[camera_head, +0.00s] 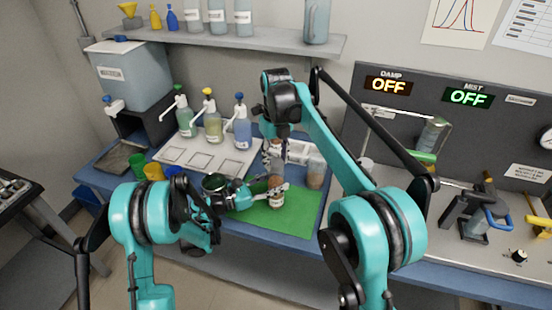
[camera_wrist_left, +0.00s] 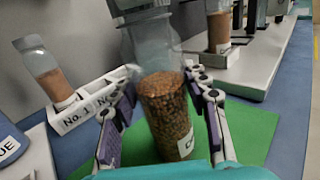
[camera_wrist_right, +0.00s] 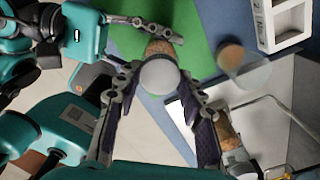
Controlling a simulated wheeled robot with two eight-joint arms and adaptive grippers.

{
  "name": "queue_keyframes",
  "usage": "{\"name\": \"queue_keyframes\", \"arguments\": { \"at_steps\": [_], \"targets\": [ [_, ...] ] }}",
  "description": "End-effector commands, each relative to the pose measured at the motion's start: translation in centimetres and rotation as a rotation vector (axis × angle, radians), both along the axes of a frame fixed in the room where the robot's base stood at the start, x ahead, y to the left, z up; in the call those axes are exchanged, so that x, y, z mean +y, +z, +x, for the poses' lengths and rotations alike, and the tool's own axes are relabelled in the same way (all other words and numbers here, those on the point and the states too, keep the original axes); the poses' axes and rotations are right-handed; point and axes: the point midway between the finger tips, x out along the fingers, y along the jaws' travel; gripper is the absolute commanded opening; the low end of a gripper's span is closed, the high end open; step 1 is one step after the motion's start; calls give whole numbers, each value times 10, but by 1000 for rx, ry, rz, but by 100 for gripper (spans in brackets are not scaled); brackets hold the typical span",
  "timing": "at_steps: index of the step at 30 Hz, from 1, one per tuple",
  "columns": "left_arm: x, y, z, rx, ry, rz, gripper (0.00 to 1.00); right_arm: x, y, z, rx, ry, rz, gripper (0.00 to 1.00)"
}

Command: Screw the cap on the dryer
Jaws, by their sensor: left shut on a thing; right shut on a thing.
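The dryer is a clear bottle (camera_head: 277,196) of brown granules, upright over the green mat. In the left wrist view the dryer (camera_wrist_left: 168,115) stands between my left fingers. My left gripper (camera_head: 272,188) is shut on its body; its fingers also show in the left wrist view (camera_wrist_left: 163,78). My right gripper (camera_head: 275,147) points down from above, at the dryer's top. In the right wrist view a pale grey round cap (camera_wrist_right: 159,77) sits between the fingertips of my right gripper (camera_wrist_right: 154,88), in line over the brown granules. The seam between cap and dryer is hidden.
A white rack (camera_wrist_left: 75,115) beside the green mat (camera_head: 290,215) holds another granule bottle (camera_wrist_left: 48,72). Pump bottles (camera_head: 212,125) stand on a white board at the back left. The grey apparatus panel (camera_head: 450,130) is at the right. The front of the mat is clear.

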Motion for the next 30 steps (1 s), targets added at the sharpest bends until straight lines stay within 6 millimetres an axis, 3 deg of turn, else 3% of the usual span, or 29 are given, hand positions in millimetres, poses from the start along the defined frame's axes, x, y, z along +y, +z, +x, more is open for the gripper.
{"name": "queue_keyframes", "arguments": {
  "at_steps": [2, 3, 5, 14, 24, 30],
  "targets": [
    [0, 0, 0, 0, -1, 1, 0, 0, 0, 0, -1, 1, 1, 28],
    [0, 0, 0, 0, -1, 1, 0, 0, 0, 0, -1, 1, 1, 44],
    [0, 0, 0, 0, -1, 1, 0, 0, 0, 0, -1, 2, 1, 59],
    [0, 0, 0, 0, -1, 1, 0, 0, 1, 0, -1, 3, 1, 59],
    [0, 0, 0, 0, -1, 1, 0, 0, 39, 0, 0, 3, 0, 59],
    [0, 0, 0, 0, -1, 1, 0, 0, 45, 0, 0, 3, 0, 59]
  ]
}}
